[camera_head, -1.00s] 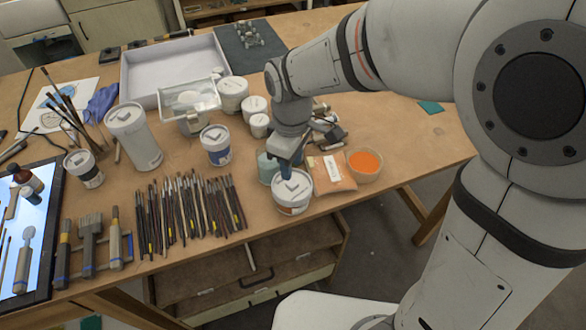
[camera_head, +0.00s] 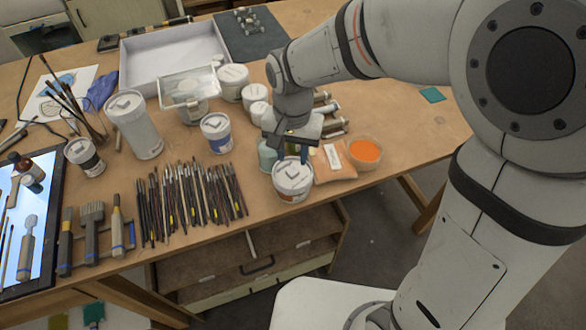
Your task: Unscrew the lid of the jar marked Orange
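A white jar (camera_head: 293,191) stands upright at the front edge of the table, with an orange band low on its side. Its white lid (camera_head: 287,173) is on top and has a raised grip. The lettering on the jar is too small to read. My gripper (camera_head: 293,158) points down right over the lid, its two bluish fingers apart with a gap between them. The fingertips are close to the lid's top; I cannot tell whether they touch it. Nothing shows held between them.
An orange packet (camera_head: 336,161) and a bowl of orange powder (camera_head: 364,151) are right of the jar. A teal jar (camera_head: 267,155) is close behind it. Many brushes (camera_head: 190,197) lie to the left, with a white-and-blue jar (camera_head: 217,133) behind them.

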